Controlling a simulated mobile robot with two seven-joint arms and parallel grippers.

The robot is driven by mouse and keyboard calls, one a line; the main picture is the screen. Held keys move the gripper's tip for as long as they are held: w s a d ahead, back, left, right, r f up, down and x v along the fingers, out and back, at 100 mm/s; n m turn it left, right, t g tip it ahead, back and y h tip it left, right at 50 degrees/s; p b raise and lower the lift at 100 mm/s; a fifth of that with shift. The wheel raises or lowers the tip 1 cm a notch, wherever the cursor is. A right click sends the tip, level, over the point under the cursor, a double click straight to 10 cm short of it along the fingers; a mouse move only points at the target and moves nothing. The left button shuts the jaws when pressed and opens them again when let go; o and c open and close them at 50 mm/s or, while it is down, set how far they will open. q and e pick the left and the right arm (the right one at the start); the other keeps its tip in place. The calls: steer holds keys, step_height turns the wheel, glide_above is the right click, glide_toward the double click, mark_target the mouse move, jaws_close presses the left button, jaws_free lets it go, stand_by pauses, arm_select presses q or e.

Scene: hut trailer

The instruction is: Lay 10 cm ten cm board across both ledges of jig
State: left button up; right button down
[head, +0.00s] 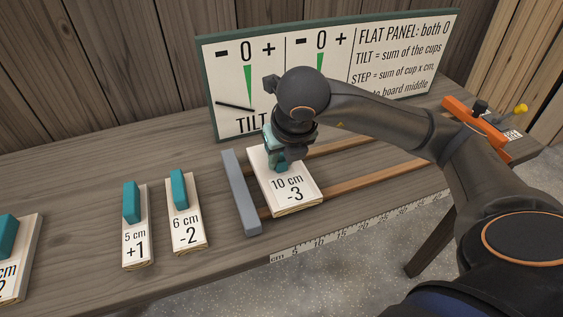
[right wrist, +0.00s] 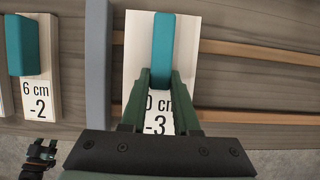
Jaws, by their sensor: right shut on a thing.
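The 10 cm board (head: 303,203) is a pale board marked "10 cm -3" with a teal handle (right wrist: 163,40). My right gripper (head: 279,160) is shut on that handle from above; in the right wrist view its fingers (right wrist: 160,80) close on the handle's near part. The jig has a grey end stop (head: 241,193) and two brown ledges, far (head: 345,144) and near (head: 365,184). The board spans over both ledges, just right of the stop, with a narrow gap. I cannot tell whether it touches the ledges. My left gripper is not in the head view.
Left of the jig lie a 6 cm board (head: 187,228), a 5 cm board (head: 136,245) and a partly cut-off board (head: 20,270), all with teal handles. A sign panel (head: 225,60) stands behind. An orange clamp (head: 475,125) sits at the right end. The ledges' right part is bare.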

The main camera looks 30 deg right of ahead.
steer(key=shift+f, duration=0.5)
steer(key=shift+f, duration=0.15)
steer(key=c, duration=1.1)
jaws_free()
steer(key=shift+f+b, duration=0.1)
steer(key=shift+b, duration=0.2)
steer(key=o, duration=0.4)
steer(key=shift+o, duration=0.2)
